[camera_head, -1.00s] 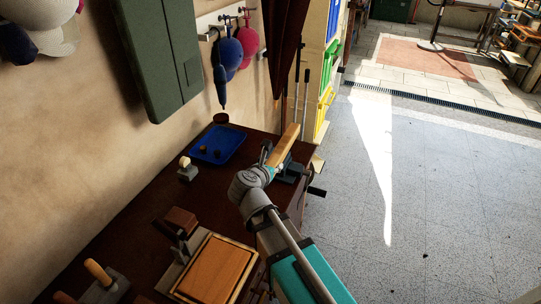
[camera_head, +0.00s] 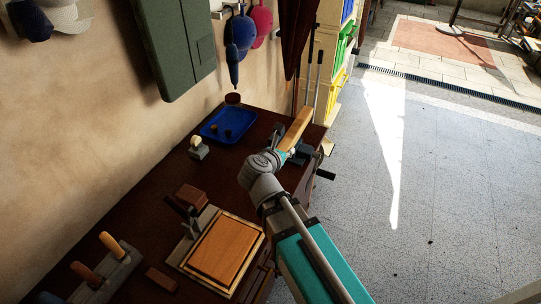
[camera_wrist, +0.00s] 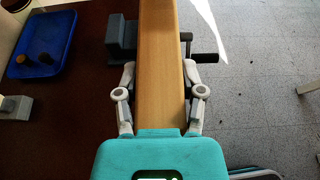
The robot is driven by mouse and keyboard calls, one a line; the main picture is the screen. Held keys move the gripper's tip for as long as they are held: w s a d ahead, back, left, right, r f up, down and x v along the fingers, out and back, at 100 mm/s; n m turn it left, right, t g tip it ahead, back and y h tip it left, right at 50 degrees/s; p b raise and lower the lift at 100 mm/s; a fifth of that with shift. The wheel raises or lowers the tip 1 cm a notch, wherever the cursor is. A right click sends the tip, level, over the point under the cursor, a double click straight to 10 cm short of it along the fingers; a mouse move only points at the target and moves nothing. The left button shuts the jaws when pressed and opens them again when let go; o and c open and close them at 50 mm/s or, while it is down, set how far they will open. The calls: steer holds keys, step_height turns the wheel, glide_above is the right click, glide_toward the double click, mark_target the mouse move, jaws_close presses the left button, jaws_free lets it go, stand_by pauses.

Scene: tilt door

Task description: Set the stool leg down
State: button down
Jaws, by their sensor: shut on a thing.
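The stool leg (camera_head: 296,128) is a long light-wood bar at the far right end of the dark bench, tilted up in the head view. In the wrist view the stool leg (camera_wrist: 159,70) runs straight away from my gripper between its fingers. My gripper (camera_wrist: 160,92) is shut on the stool leg, with one finger along each side. In the head view my gripper (camera_head: 284,148) is partly hidden by my arm. A dark vise (camera_head: 303,153) stands at the bench edge by the leg. I cannot tell whether the leg touches it.
A blue tray (camera_head: 228,124) with small round pieces lies on the bench (camera_head: 150,205) left of the leg. A small block with a pale knob (camera_head: 198,147) is nearer. A framed wooden board (camera_head: 222,250) and wooden-handled tools (camera_head: 112,243) are in front. Grey floor lies right.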

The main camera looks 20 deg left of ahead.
mark_target(292, 135)
steer(key=shift+r+p, duration=1.9)
steer(key=shift+r, duration=0.1)
steer(key=shift+d, duration=0.1)
